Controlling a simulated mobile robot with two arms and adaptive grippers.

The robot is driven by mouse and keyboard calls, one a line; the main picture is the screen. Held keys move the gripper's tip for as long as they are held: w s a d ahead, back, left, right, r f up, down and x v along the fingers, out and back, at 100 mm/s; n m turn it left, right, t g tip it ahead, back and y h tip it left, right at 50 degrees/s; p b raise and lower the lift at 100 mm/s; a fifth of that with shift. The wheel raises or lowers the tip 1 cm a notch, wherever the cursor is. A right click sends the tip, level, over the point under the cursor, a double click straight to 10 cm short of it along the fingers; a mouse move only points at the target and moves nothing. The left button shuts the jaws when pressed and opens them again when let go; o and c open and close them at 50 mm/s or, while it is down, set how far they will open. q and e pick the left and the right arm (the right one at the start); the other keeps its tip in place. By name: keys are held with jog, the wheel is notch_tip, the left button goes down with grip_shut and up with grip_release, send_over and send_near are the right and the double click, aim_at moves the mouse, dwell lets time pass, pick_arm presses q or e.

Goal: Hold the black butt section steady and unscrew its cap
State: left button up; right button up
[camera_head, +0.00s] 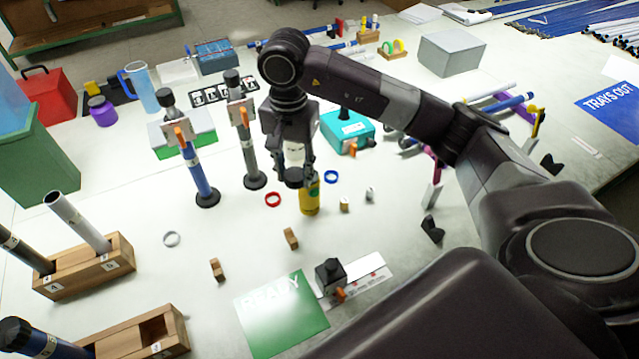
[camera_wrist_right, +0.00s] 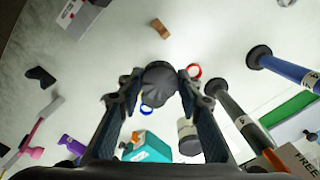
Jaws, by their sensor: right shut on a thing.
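My right gripper (camera_head: 294,176) points down over the middle of the table. It is shut on a black, round, cap-like piece, which shows between the fingertips in the wrist view (camera_wrist_right: 158,82). Whether this is the cap of a rod I cannot tell. A dark grey-black rod section (camera_head: 250,145) stands upright just left of the gripper, with a flared black foot and a clamp (camera_head: 241,112) near its black top. It also shows in the wrist view (camera_wrist_right: 232,110). A blue section (camera_head: 196,170) stands similarly farther left. My left gripper is not in view.
A yellow bottle (camera_head: 310,198) stands just below the gripper, between a red ring (camera_head: 273,199) and a blue ring (camera_head: 331,177). A teal box (camera_head: 347,131) is behind. Wooden rod blocks (camera_head: 95,268) are at left. A green READY mat (camera_head: 281,318) lies in front.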

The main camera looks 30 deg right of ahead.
aim_at(299, 227)
notch_tip(299, 227, down, 17)
jog(key=p, duration=0.4)
jog(key=shift+f, duration=0.2)
jog(key=shift+s+f, duration=0.1)
jog(key=shift+f, duration=0.1)
jog(key=o, duration=1.3)
jog(key=shift+c, duration=0.2)
jog(key=shift+r, duration=0.1)
